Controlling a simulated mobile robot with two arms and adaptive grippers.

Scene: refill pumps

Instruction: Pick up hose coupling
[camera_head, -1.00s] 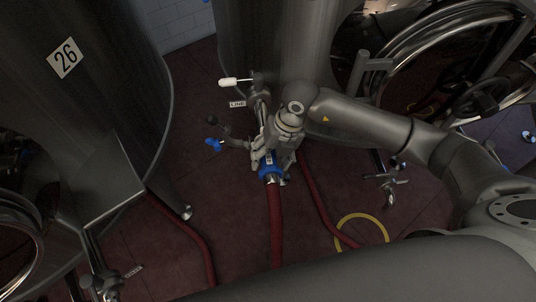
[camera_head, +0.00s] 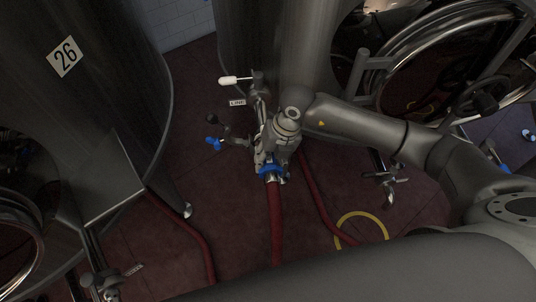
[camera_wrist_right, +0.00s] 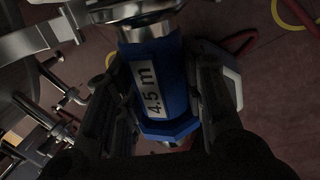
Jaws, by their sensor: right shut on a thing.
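The hose coupling (camera_head: 269,170) is a blue collar with a metal end on a thick red hose (camera_head: 276,225). In the right wrist view the coupling (camera_wrist_right: 158,75) carries a white label reading "4.5 m". My right gripper (camera_head: 266,158) is over the coupling, and its fingers hide much of it in the head view. In the right wrist view my right gripper (camera_wrist_right: 160,110) has a finger on each side of the blue collar and is shut on it. My left gripper is not in view.
A valve with a white handle (camera_head: 230,81) and a blue-handled valve (camera_head: 213,144) stand close by the gripper. Steel tanks (camera_head: 270,40) rise behind and at left. Another red hose (camera_head: 318,205) and a yellow ring (camera_head: 361,217) lie on the floor.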

